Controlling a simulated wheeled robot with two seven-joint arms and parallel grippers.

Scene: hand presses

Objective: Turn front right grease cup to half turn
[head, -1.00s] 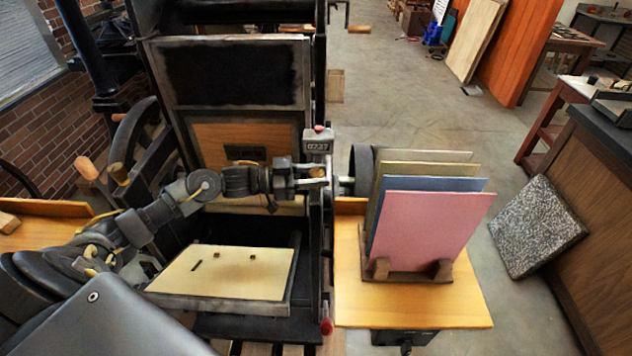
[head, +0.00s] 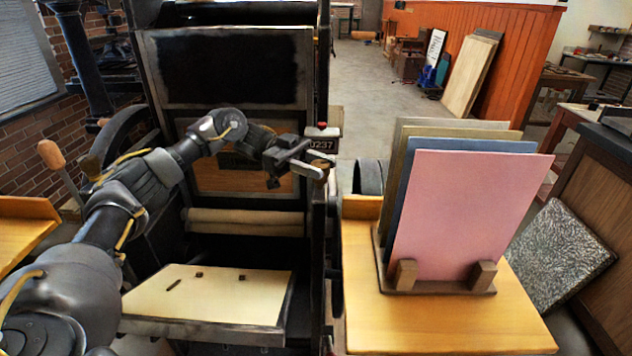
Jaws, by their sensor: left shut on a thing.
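My left gripper (head: 318,166) is at the right side frame of the hand press, just below the counter box. Its pale fingers are shut on a small part there, which by its place is the front right grease cup. The fingers and the dark gripper body hide nearly all of the cup, so I cannot read how far it is turned. The gripper slants down to the right. The hand press (head: 225,68) stands upright behind my left arm. My right gripper is not in view.
The counter box (head: 322,144) with a red knob sits just above the gripper. A pale feed board (head: 215,297) is below the arm. At right, a rack holds a pink sheet (head: 465,215) and others on a wooden table (head: 440,325). Open floor lies behind.

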